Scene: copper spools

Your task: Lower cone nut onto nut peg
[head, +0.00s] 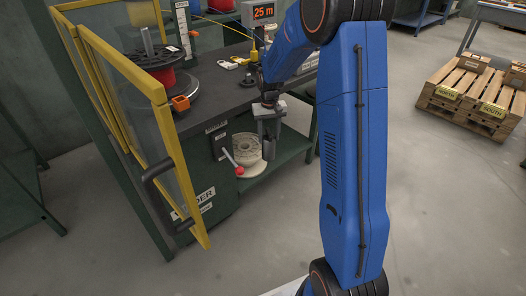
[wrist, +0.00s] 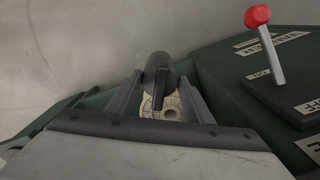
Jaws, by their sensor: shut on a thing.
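My gripper (head: 267,130) hangs pointing down at the front edge of the dark bench. In the wrist view its two grey fingers (wrist: 160,100) close on a dark, rounded piece, which I take as the cone nut (wrist: 158,68). The nut is in the air in front of the bench's open lower shelf. I cannot make out the nut peg in either view.
A pale spool (head: 247,143) sits on the lower shelf behind the gripper. A red-knobbed lever (head: 239,171) sticks out close to the left; it also shows in the wrist view (wrist: 257,16). A yellow-framed guard door (head: 160,95) stands open at left. Pallets (head: 470,95) stand right.

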